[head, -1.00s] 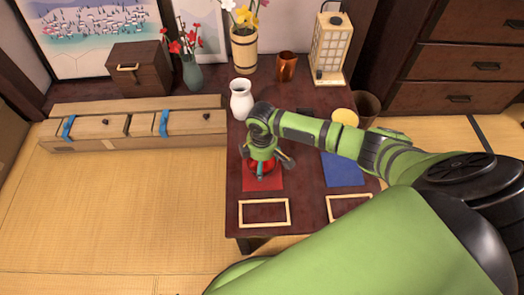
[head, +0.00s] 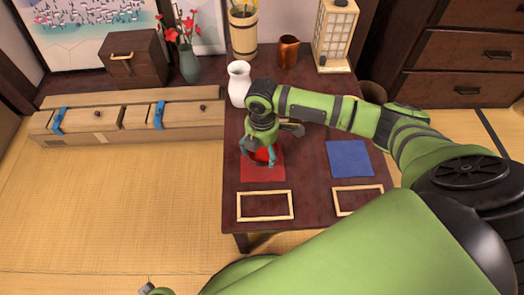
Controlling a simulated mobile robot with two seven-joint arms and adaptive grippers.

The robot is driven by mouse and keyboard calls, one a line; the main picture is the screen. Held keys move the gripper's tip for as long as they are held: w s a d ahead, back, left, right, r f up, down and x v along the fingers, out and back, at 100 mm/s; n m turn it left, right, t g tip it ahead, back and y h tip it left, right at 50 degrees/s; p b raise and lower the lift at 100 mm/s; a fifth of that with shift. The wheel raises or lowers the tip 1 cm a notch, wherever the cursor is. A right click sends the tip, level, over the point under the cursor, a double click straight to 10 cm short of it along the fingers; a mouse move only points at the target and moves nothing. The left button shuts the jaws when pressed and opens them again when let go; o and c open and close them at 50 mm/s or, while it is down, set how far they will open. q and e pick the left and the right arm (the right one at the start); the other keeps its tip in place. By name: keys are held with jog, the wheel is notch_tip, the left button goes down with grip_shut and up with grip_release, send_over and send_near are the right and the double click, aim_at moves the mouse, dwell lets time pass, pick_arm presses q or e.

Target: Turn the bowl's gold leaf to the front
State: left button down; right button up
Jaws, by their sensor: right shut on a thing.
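The red bowl (head: 263,155) sits over the red mat (head: 262,174) at the table's left front. It is mostly hidden under my right gripper (head: 259,157), which comes down on it from above and is shut on it. I cannot tell whether the bowl touches the mat. The gold leaf is not visible. Only a small bit of what looks like my left arm shows at the bottom edge; its gripper is out of sight.
A white vase (head: 239,84) stands close behind my right wrist. A blue mat (head: 349,159) lies bare to the right. Two pale frames (head: 265,220) (head: 335,202) lie along the front. A copper cup (head: 288,53) and a lantern (head: 335,36) stand at the back.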

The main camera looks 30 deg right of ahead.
jog(key=shift+n+b, duration=0.4)
jog(key=shift+b, duration=0.15)
jog(key=shift+r+p, duration=0.1)
jog(key=shift+p, duration=0.2)
jog(key=n+p, duration=0.1)
jog(key=n, duration=0.1)
jog(key=shift+n, duration=0.4)
jog(key=shift+n+p, duration=0.45)
jog(key=shift+n, duration=0.25)
jog(key=n+p, duration=0.1)
jog(key=n, duration=0.3)
jog(key=shift+n, duration=0.4)
jog(key=n+p, duration=0.1)
jog(key=n, duration=0.5)
jog(key=shift+p, duration=0.3)
jog(key=shift+f+n, duration=0.25)
jog(key=shift+n, duration=0.25)
pick_arm(q)
jog(key=shift+w+a+f+t+b, duration=0.15)
jog(key=shift+f+t+b, duration=0.1)
jog(key=shift+f, duration=0.45)
jog(key=shift+w+a+f+t+b, duration=0.15)
jog(key=shift+f+t, duration=0.1)
jog(key=shift+f, duration=0.45)
pick_arm(e)
jog(key=shift+f, duration=0.6)
jog(key=shift+a, duration=0.1)
